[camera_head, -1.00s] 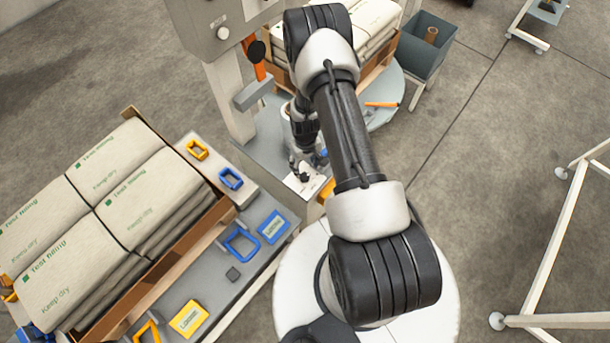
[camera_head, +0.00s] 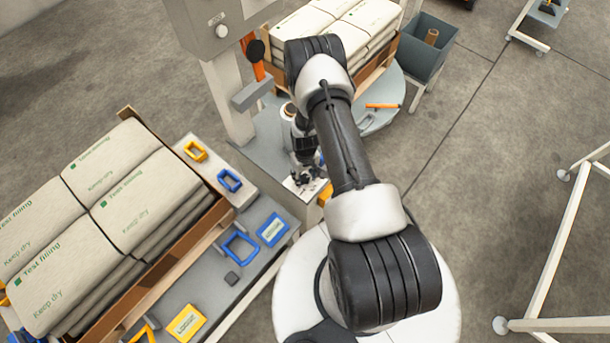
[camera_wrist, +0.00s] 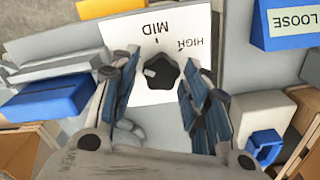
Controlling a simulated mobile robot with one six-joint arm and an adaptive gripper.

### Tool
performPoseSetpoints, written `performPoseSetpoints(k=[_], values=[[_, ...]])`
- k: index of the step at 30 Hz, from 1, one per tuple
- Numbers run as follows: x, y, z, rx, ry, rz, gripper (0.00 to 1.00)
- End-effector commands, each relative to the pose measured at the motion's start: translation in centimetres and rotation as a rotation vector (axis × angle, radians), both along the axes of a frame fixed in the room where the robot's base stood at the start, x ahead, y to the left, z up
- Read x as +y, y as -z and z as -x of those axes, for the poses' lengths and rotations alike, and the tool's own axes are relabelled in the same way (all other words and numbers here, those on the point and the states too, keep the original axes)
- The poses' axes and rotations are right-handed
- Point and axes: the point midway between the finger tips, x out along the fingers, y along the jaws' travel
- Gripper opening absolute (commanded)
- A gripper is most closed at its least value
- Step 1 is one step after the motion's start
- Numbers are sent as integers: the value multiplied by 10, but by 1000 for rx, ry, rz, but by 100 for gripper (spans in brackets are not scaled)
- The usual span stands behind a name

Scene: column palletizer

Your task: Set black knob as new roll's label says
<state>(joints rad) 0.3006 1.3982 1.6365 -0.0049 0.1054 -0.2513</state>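The black knob (camera_wrist: 162,71) sits on a white dial plate (camera_wrist: 140,42) in the wrist view. The plate reads MID and HIGH, upside down in this picture; the rest of the scale is hidden or out of view. The knob has a pale mark on its left side. My gripper (camera_wrist: 160,62) is open, with one finger on each side of the knob; I cannot tell if they touch it. In the head view my gripper (camera_head: 303,180) is low over the plate. A roll (camera_head: 288,110) shows partly behind my wrist. No roll label is readable.
Blue and yellow frames (camera_head: 240,247) lie on the grey bench. A grey bin (camera_head: 425,50) holds a brown core. An orange-handled tool (camera_head: 382,106) lies behind my arm.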

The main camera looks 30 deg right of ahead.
Motion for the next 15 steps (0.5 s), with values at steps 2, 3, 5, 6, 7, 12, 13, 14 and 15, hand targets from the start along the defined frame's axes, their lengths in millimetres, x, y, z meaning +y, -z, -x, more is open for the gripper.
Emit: performPoseSetpoints(k=[2, 3, 5, 6, 7, 12, 13, 14, 15], values=[[0, 0, 0, 0, 0, 0, 34], [0, 0, 0, 0, 0, 0, 32], [0, 0, 0, 0, 0, 0, 28], [0, 0, 0, 0, 0, 0, 25], [0, 0, 0, 0, 0, 0, 23], [0, 0, 0, 0, 0, 0, 12], [0, 0, 0, 0, 0, 0, 10], [0, 0, 0, 0, 0, 0, 9], [0, 0, 0, 0, 1, 0, 9]])
